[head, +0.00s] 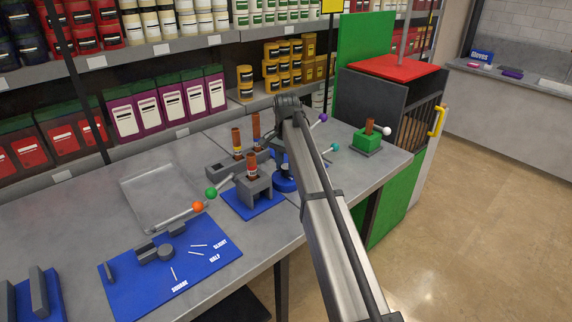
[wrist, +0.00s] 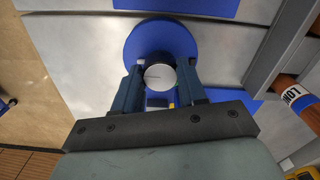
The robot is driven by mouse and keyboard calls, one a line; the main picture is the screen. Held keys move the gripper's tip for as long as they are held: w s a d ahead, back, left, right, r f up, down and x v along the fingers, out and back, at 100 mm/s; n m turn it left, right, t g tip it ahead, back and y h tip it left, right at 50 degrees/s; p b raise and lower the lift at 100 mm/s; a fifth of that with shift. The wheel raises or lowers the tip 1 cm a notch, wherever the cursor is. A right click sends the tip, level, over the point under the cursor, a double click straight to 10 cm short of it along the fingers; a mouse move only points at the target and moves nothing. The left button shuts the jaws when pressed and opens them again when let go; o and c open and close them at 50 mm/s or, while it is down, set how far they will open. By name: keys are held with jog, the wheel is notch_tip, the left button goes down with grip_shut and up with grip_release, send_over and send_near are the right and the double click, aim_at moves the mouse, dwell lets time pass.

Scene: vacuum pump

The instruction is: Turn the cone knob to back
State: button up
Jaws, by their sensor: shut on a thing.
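The cone knob (wrist: 159,77) shows in the wrist view as a round grey-white top on a dark body. It stands over a round blue base (wrist: 138,38). My gripper (wrist: 161,72) has one dark blue finger on each side of the knob and is shut on it. In the head view my gripper (head: 277,155) points down over the blue base (head: 287,185), and my arm and fingers hide most of the knob. I cannot tell which way the knob is turned.
Brown upright pieces (head: 236,138) and a grey block (head: 254,190) stand just left of my gripper. Rods end in green (head: 211,193), orange (head: 198,207), purple (head: 322,117) and teal (head: 335,147) balls. A green block (head: 367,143) stands to the right. A labelled blue mat (head: 150,272) lies front left.

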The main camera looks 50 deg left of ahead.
aim_at(286, 167)
jog(key=o, duration=1.1)
jog(key=shift+c, duration=0.2)
notch_tip(286, 167, up, 14)
jog(key=shift+f, duration=0.1)
